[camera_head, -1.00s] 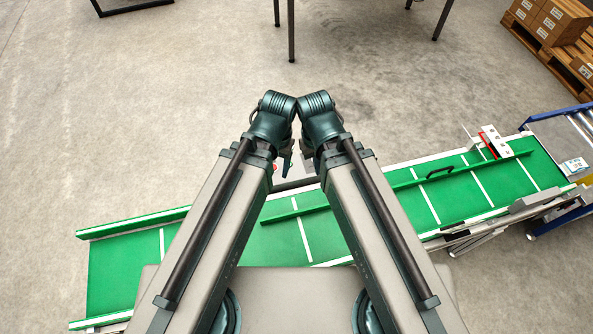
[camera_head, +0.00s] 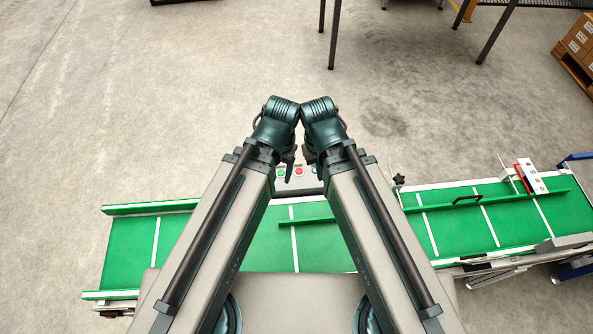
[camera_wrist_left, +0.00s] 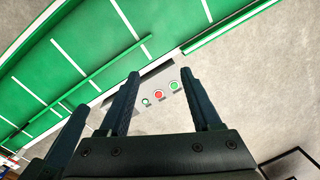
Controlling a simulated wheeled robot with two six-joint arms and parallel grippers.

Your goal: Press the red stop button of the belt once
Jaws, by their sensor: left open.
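The red stop button (camera_head: 299,171) sits on a small grey panel at the belt's far edge and shows in the gap between my two wrists. The left wrist view shows the red button (camera_wrist_left: 158,94) between a green button (camera_wrist_left: 174,85) and a small pale one (camera_wrist_left: 145,102). My left gripper (camera_wrist_left: 161,74) is open and empty, its fingers on either side of the buttons in the picture and apart from them. In the head view my left gripper (camera_head: 289,160) is mostly hidden by its wrist. My right gripper (camera_head: 308,154) is largely hidden too.
The green belt (camera_head: 325,260) with white stripes and low side rails runs across in front of me. A red and white unit (camera_head: 527,178) stands over its right part. Dark table legs (camera_head: 333,35) stand beyond, with open floor between.

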